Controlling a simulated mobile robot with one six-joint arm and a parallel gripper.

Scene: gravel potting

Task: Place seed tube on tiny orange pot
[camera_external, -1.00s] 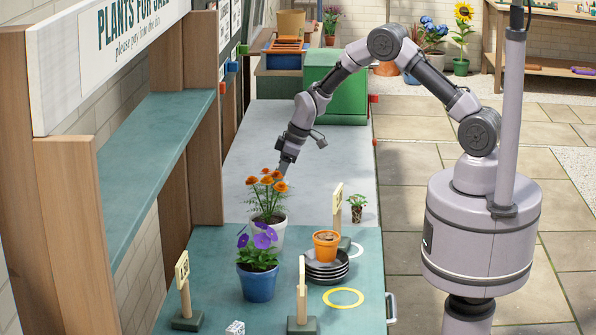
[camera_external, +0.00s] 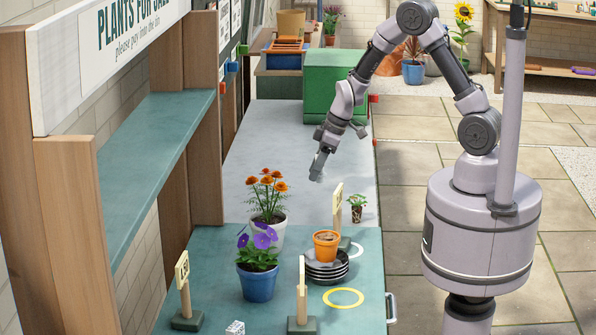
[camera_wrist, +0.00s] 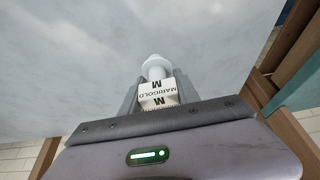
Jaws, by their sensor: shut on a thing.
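My gripper (camera_external: 318,165) is shut on the seed tube (camera_wrist: 158,94), a white tube lettered "MARIGOLD" with a narrower white end. In the wrist view, my gripper (camera_wrist: 157,88) has a grey finger on each side of it. In the external view the tube is too small to make out clearly. My gripper is in the air over the pale grey counter, beyond the orange pot. The tiny orange pot (camera_external: 326,240) stands upright on a stack of dark saucers (camera_external: 327,270), with brownish fill at its top.
A sign on a stick (camera_external: 338,210) stands just behind the pot, with a small plant (camera_external: 357,203) beside it. Orange flowers in a white pot (camera_external: 274,236) and purple flowers in a blue pot (camera_external: 257,283) stand left. A yellow ring (camera_external: 343,304) marks the counter in front.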

